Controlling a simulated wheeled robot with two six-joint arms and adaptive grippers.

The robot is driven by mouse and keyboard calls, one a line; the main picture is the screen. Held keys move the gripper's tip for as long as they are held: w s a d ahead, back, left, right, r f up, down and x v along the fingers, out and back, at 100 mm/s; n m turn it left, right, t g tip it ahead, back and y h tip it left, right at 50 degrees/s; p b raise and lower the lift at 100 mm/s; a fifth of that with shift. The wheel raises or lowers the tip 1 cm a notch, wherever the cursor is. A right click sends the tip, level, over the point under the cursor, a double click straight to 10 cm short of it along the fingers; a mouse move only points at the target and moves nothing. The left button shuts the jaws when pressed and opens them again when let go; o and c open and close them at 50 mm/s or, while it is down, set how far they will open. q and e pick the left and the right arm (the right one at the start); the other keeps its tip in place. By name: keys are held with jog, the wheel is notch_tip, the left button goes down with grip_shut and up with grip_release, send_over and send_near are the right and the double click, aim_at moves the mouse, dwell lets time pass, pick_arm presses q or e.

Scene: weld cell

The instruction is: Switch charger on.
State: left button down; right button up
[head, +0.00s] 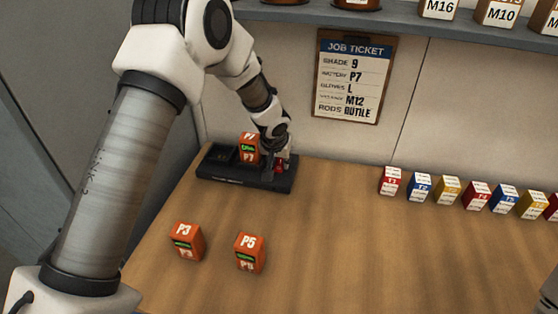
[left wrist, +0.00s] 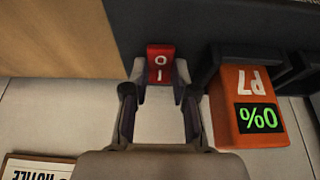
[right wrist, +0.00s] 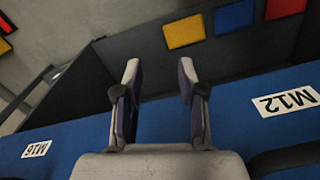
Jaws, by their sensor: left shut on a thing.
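The black charger (head: 215,172) stands at the back left of the bench. The orange P7 battery (head: 249,149) sits upright in it; in the left wrist view this battery (left wrist: 235,105) has a green display that seems to read 0%. The red rocker switch (left wrist: 160,62), marked O and I, is on the charger beside the battery; it also shows in the head view (head: 281,167), partly hidden. My left gripper (head: 280,160) is at the switch, its fingertips (left wrist: 160,78) closed on the switch's sides. My right gripper (right wrist: 158,80) is open and empty.
Several coloured boxes (head: 447,190) line the back right. A job ticket (head: 350,78) hangs on the wall, listing P7. The bench middle is clear. A blue surface labelled M12 (right wrist: 288,102) lies below my right gripper.

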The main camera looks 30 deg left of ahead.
pick_arm(q)
jog(key=shift+w+a+r+g+p, duration=0.1)
jog(key=shift+w+r+g+p, duration=0.3)
jog(key=shift+p, duration=3)
jog(key=shift+r+g+p, duration=0.15)
jog(key=shift+g+p, duration=0.55)
jog(key=shift+p, duration=2.65)
jog(key=f+b, duration=0.1)
jog(key=g+h+b, duration=0.1)
jog(key=b, duration=0.1)
jog(key=shift+w+a+f+g, duration=0.1)
jog(key=shift+w+f+g, duration=0.2)
jog(key=shift+f, duration=0.05)
jog(key=shift+r+g+b, duration=0.1)
jog(key=shift+g+b, duration=0.2)
jog(key=shift+b, duration=0.25)
jog(key=shift+r, duration=0.15)
jog(key=c, duration=0.9)
grip_release()
jog(key=shift+w, duration=0.1)
